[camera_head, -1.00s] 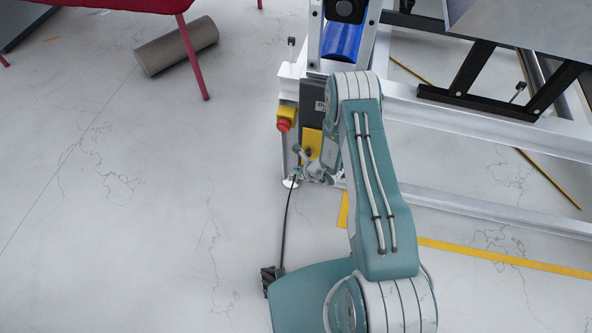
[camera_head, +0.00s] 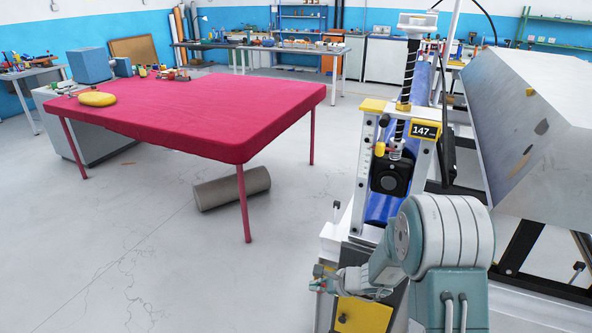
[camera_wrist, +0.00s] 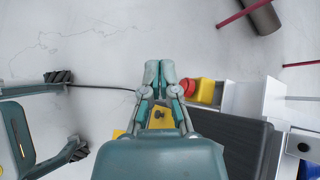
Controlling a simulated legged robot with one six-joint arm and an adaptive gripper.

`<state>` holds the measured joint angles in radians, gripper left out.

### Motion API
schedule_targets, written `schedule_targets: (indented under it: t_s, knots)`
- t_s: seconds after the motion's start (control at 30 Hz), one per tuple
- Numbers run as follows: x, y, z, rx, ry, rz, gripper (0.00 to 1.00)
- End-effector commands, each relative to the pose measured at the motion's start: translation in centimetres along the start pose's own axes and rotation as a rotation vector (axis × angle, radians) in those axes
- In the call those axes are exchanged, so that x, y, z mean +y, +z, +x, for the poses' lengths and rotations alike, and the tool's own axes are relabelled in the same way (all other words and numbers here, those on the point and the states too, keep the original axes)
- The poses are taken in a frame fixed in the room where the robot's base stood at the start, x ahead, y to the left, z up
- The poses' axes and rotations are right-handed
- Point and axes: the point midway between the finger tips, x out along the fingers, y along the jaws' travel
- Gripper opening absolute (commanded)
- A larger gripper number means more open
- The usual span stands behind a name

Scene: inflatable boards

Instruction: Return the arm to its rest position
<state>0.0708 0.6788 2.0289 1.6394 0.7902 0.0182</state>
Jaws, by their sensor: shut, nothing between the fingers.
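My arm rises from the bottom right of the head view, its large teal and white joint in front of the machine. My gripper (camera_head: 320,280) is at the lower middle of that view, beside the machine's yellow panel. In the wrist view my gripper (camera_wrist: 159,75) points away over the pale floor, with its two fingers together and nothing between them. The red emergency button (camera_wrist: 188,87) on its yellow box shows just right of the fingertips there. Part of my arm is cut off by the lower edge of the head view.
The machine (camera_head: 372,217) with a 147 display stands close to my arm on the right. A red-covered table (camera_head: 200,105) stands left, with a grey roll (camera_head: 232,187) on the floor by its leg. A black cable (camera_wrist: 105,87) crosses the floor. Open floor lies to the left.

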Motion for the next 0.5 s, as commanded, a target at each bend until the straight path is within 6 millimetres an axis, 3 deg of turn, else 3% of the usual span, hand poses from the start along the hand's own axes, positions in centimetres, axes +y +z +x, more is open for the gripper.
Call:
schedule_targets:
  t_s: [0.03,0.2,0.5]
  knots:
    - [-0.4,2.0,-1.5,-0.007,0.014,-0.076,0.0]
    - [0.0,6.9,-5.9,-0.011,0.084,-0.315,0.0]
    - [2.8,13.1,-13.9,0.041,0.21,-0.729,0.0]
